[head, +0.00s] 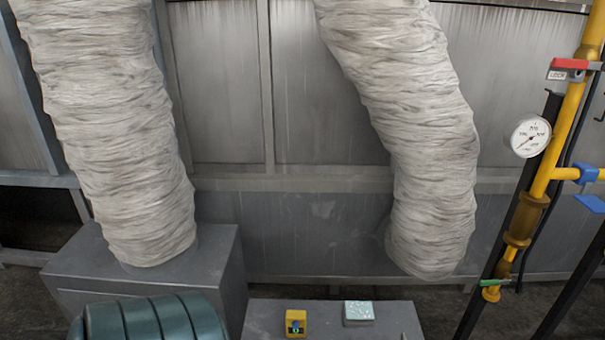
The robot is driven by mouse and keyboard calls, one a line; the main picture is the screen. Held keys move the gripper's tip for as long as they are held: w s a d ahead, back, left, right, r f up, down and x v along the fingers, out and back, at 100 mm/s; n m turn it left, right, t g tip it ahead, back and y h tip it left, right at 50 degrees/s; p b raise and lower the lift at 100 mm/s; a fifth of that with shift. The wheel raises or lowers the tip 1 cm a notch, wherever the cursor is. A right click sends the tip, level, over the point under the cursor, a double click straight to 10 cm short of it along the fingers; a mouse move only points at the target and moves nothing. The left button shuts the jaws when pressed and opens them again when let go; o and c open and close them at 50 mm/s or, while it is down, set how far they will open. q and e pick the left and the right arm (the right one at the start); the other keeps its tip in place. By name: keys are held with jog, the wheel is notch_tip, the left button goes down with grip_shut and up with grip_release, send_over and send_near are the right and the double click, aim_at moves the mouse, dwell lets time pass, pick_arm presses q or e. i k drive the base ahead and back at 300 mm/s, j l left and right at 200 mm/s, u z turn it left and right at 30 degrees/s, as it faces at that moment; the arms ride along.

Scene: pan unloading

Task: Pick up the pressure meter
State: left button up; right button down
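A small yellow device (296,323) with a dark round face stands on a grey box top at the bottom middle. It may be the pressure meter, but its face is too small to read. A round white dial gauge (530,136) with a needle is fixed beside the yellow pipe at the right. Neither of my grippers shows in the head view, so nothing is seen touching the yellow device.
A pale teal-topped block (358,313) lies right of the yellow device on the grey box top (396,322). A dark teal ribbed cylinder (150,323) is at the bottom left. Wrapped ducts (110,120) hang behind. The yellow pipe (560,120) with valves runs at the right.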

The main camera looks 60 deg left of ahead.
aim_at(300, 316)
jog(key=u, duration=1.75)
